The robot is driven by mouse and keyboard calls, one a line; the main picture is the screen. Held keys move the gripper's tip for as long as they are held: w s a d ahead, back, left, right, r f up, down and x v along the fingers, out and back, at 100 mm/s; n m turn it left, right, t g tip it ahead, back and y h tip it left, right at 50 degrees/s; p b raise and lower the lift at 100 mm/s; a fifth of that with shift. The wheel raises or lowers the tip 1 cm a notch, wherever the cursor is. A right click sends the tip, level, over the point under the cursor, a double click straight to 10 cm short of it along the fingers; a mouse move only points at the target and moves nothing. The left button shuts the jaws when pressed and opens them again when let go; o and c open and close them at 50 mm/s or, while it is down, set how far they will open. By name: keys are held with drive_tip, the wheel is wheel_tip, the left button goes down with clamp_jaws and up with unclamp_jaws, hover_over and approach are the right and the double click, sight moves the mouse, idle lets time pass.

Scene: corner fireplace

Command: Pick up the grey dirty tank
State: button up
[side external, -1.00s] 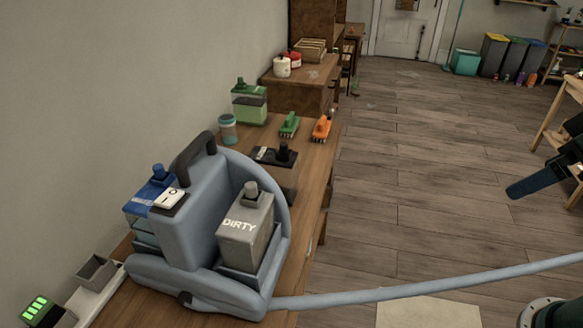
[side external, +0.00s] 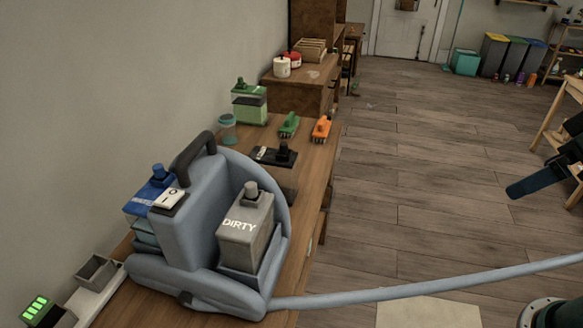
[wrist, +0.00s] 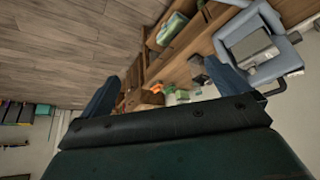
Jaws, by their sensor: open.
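The grey dirty tank (side external: 243,240), a box with a rounded cap on top and white "DIRTY" lettering, sits upright in the front of the blue-grey cleaning machine (side external: 183,236). The tank also shows in the wrist view (wrist: 254,46), at the upper right inside the machine. My gripper (side external: 540,182) is at the right edge of the side view, well away from the tank and over the floor. In the wrist view its two blue fingers (wrist: 163,75) are spread wide with nothing between them. Part of the gripper is cut off in the side view.
A pale hose (side external: 420,289) runs right from the machine. Behind the machine on the wooden bench (side external: 312,178) stand a dark-capped container (side external: 280,170), a green brush (side external: 289,124), an orange brush (side external: 322,128) and a green-filled tank (side external: 249,104). A wall borders the left. Open floor lies between bench and gripper.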

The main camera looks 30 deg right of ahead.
drive_tip(key=shift+c, duration=1.2)
drive_tip(key=shift+r, duration=0.1)
drive_tip(key=w+a+r+m+g, duration=0.2)
drive_tip(key=w+a+r, duration=0.3)
drive_tip(key=w, duration=0.5)
drive_tip(key=w+a+r+m+g, duration=0.1)
drive_tip(key=w+a+r+m, duration=0.1)
drive_tip(key=w+a, duration=0.65)
drive_tip(key=w+a+f+m+g, duration=0.1)
drive_tip(key=w+a+f, duration=0.4)
drive_tip(key=a, duration=0.5)
drive_tip(key=w+a+f+m+g, duration=0.1)
drive_tip(key=w+a+f+m, duration=0.3)
drive_tip(key=a, duration=0.6)
wheel_tip(320, 180, down, 2)
drive_tip(key=w, duration=0.2)
drive_tip(key=shift+w+a+g, duration=0.25)
drive_tip(key=shift+w+g, duration=0.05)
drive_tip(key=shift+w, duration=0.05)
